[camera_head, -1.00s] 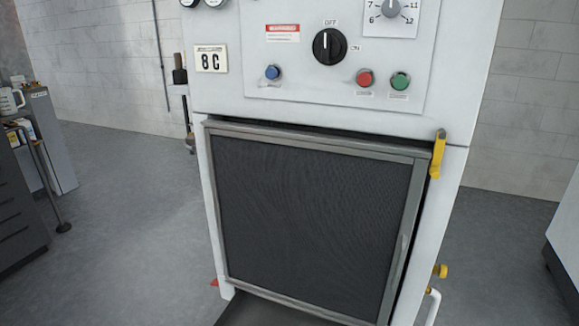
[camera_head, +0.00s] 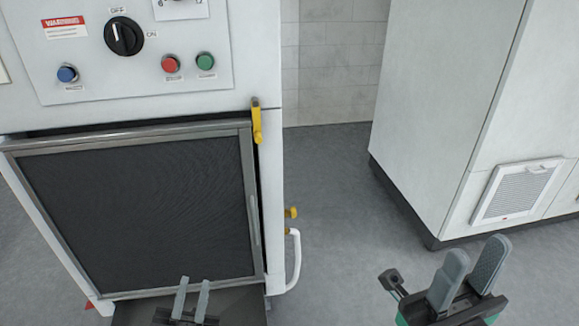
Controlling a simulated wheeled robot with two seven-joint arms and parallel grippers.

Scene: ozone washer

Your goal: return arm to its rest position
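The ozone washer (camera_head: 270,190) stands at the left of the head view, with its dark mesh door panel (camera_head: 140,205) in a metal frame and a yellow latch handle (camera_head: 256,122) at the frame's upper right. My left gripper (camera_head: 193,284) shows at the bottom, in front of the panel's lower edge; its two thin grey fingers stand apart with nothing between them. My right gripper (camera_head: 470,272) is at the lower right over the floor, its two grey pads apart with a narrow gap and nothing seen between them. Both arms are mostly out of view.
The control panel has a black OFF/ON knob (camera_head: 123,36), a blue button (camera_head: 67,74), a red button (camera_head: 171,64) and a green button (camera_head: 205,61). A white pipe (camera_head: 295,262) juts from the washer's right side. A tall white cabinet (camera_head: 440,110) stands right, with open floor between.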

